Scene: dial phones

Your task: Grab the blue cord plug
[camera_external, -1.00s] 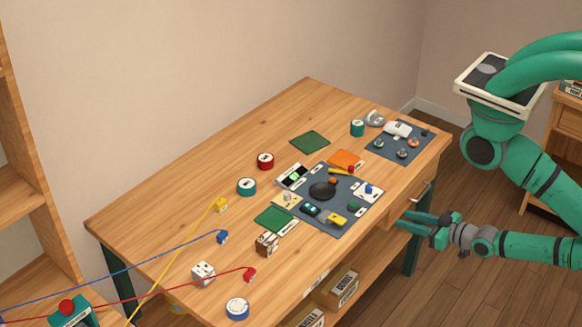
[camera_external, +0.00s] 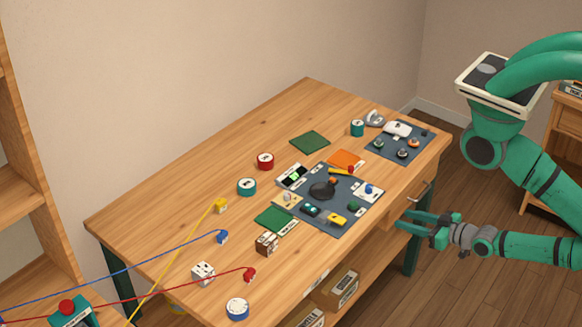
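The blue cord plug (camera_external: 222,237) is a small blue block on the near left half of the wooden table. Its blue cord (camera_external: 110,269) runs from it to the left, off the table toward the lower left. My gripper (camera_external: 402,221) is at the right, beside the table's front edge and far from the blue plug. Its two green fingers point left and are apart, with nothing seen between them.
A yellow plug (camera_external: 221,206) and a red plug (camera_external: 249,275) with cords lie near the blue one. A white cube (camera_external: 203,273) and a brown block (camera_external: 267,243) are close by. A dark mat (camera_external: 338,228) with several small items lies between the blue plug and my gripper.

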